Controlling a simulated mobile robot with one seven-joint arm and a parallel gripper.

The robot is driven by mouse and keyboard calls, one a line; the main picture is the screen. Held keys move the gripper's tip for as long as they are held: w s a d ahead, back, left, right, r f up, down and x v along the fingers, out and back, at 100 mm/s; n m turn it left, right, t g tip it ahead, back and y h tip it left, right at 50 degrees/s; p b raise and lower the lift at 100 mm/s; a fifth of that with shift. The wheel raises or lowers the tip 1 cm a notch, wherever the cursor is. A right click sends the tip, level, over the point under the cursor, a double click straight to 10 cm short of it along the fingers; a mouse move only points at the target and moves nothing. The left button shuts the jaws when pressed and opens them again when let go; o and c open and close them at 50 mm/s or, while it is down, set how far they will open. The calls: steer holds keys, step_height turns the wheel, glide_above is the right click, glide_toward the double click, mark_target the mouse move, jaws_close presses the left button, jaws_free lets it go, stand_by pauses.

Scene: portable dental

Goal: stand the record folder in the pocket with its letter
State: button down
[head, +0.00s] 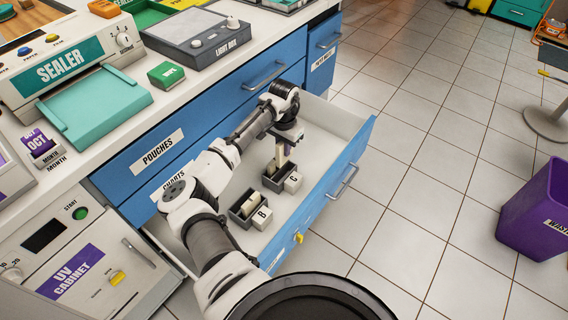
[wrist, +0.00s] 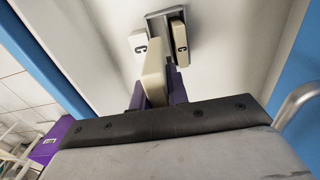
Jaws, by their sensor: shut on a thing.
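My gripper (head: 283,150), with purple fingers, is shut on a cream record folder (wrist: 155,75) above the open drawer. The folder's letter does not show on the part I see. In the wrist view, a grey pocket (wrist: 157,15) with a white C plate (wrist: 138,43) lies beyond the folder. A tan piece marked C (wrist: 180,42) is at that pocket. In the head view, the C pocket (head: 279,184) is just below my gripper. The pocket that reads B or 8 (head: 242,217) is nearer and holds a cream folder (head: 250,204). I cannot tell whether the held folder touches the C pocket.
The white drawer with its blue front (head: 335,190) stands open around the pockets. Its bare floor lies on both sides of them. The counter with a sealer (head: 75,65) and light box (head: 205,38) is at left. A purple waste bin (head: 535,215) stands on the floor at right.

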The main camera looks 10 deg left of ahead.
mark_target(282, 168)
steer(key=shift+w+f+b, duration=0.15)
steer(key=shift+f+b, duration=3.65)
steer(key=shift+f, duration=1.5)
steer(key=shift+s+a+p, duration=0.15)
steer(key=shift+s+p, duration=0.15)
steer(key=shift+p, duration=0.25)
steer(key=shift+s+f, duration=0.15)
steer(key=shift+f, duration=0.25)
steer(key=c, duration=1.3)
jaws_free()
step_height(282, 168, up, 15)
steer(key=shift+f+p, duration=0.2)
steer(key=shift+p, duration=0.75)
